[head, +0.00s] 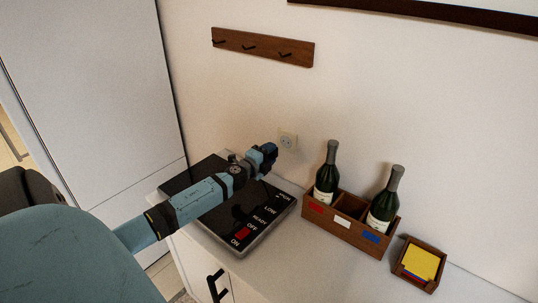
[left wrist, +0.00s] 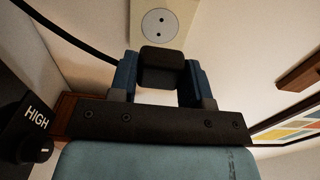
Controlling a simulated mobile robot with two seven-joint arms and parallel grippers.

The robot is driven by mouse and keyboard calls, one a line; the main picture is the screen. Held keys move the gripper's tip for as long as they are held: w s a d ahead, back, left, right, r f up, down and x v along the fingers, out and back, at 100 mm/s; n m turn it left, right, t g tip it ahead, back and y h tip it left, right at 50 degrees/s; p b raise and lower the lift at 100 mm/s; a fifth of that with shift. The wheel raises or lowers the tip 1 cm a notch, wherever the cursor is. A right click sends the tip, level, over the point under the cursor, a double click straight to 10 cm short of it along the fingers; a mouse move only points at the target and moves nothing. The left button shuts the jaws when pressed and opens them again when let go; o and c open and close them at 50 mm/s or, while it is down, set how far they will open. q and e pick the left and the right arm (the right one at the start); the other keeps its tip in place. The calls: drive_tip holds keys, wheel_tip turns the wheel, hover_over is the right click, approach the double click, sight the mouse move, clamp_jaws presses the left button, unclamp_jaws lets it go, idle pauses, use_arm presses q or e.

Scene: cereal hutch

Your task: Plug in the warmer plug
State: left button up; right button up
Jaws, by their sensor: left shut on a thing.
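My left gripper (head: 264,157) reaches in over the black warmer (head: 222,221) toward the wall socket (head: 288,140). In the left wrist view its two blue fingers (left wrist: 160,82) are shut on a black block, the warmer plug (left wrist: 162,66). The round two-hole socket on its pale plate (left wrist: 160,22) shows just beyond the plug, nearly in line with it. The plug's front face and pins are hidden, and a gap to the socket shows in the head view. A black cable (left wrist: 68,34) runs at the upper left. My right gripper is not in view.
A wooden caddy (head: 345,232) with two bottles stands right of the warmer on the white counter. A small box with yellow cards (head: 421,262) is farther right. A hook rail (head: 262,46) hangs above. The wall around the socket is clear.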

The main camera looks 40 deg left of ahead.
sight(286, 142)
use_arm(q)
drive_tip(key=w, duration=0.5)
drive_tip(key=shift+w+a+b, duration=0.3)
drive_tip(key=shift+b, duration=0.05)
idle(0.6)
idle(0.9)
idle(0.6)
drive_tip(key=shift+w, duration=0.45)
drive_tip(key=o, duration=1)
drive_tip(key=shift+a, duration=0.1)
drive_tip(key=shift+c, duration=0.2)
